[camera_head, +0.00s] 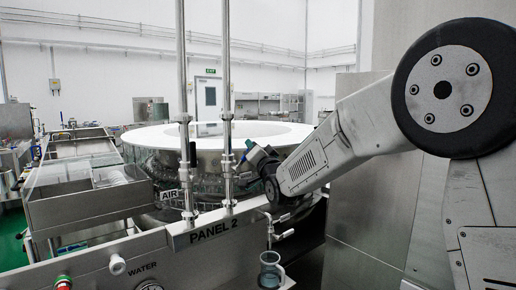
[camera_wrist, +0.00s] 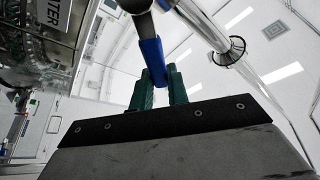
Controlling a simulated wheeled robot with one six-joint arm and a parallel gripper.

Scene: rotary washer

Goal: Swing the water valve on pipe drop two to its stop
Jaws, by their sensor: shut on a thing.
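The blue valve handle (camera_wrist: 151,56) reaches down in the wrist view, its lower end between the green fingertips of my gripper (camera_wrist: 158,88). My gripper is shut on it. In the head view my gripper (camera_head: 244,157) is beside the right vertical pipe drop (camera_head: 227,95), and a bit of blue handle (camera_head: 248,144) shows there. The valve body and the handle's exact angle to the pipe are mostly hidden. A tag (camera_wrist: 59,12) ending in "TER" is at the top left of the wrist view.
The left vertical pipe (camera_head: 182,95) carries an AIR tag (camera_head: 171,194). The PANEL 2 ledge (camera_head: 250,215) runs below both pipes. A big round washer (camera_head: 215,135) stands behind. A jug (camera_head: 271,270) is under a small tap. A steel cabinet (camera_head: 362,190) is to the right.

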